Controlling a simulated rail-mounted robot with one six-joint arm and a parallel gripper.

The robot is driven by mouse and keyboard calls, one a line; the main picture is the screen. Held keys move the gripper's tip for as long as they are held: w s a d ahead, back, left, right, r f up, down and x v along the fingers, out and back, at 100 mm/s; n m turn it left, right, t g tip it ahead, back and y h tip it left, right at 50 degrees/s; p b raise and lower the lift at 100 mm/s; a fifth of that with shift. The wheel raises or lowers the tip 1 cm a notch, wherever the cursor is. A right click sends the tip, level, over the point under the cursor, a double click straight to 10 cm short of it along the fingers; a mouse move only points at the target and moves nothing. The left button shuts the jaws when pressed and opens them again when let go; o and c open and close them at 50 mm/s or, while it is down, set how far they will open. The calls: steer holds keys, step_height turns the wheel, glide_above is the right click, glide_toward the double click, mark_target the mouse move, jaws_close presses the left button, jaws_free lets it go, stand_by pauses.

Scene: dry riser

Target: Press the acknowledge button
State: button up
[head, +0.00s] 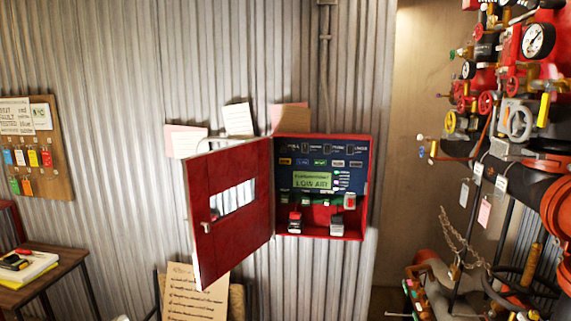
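A red cabinet (367,190) is mounted on the corrugated wall in the head view. Its red door (235,238) stands open, swung out to the left. Inside is a dark blue panel (351,181) with a green display (312,181) that appears to read "LOW AIR". Rows of small coloured labels and controls surround the display. Below them are several small switches or buttons, including a red and white one (349,201). The labels are too small to read, so I cannot tell which one is the acknowledge button. My gripper is not in view.
Red pipework with gauges (538,40), valve wheels and hanging tags crowds the right side. A small table (62,263) stands at lower left, below a tag board (41,112). A handwritten sheet (190,294) is below the door. The space before the cabinet opening looks clear.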

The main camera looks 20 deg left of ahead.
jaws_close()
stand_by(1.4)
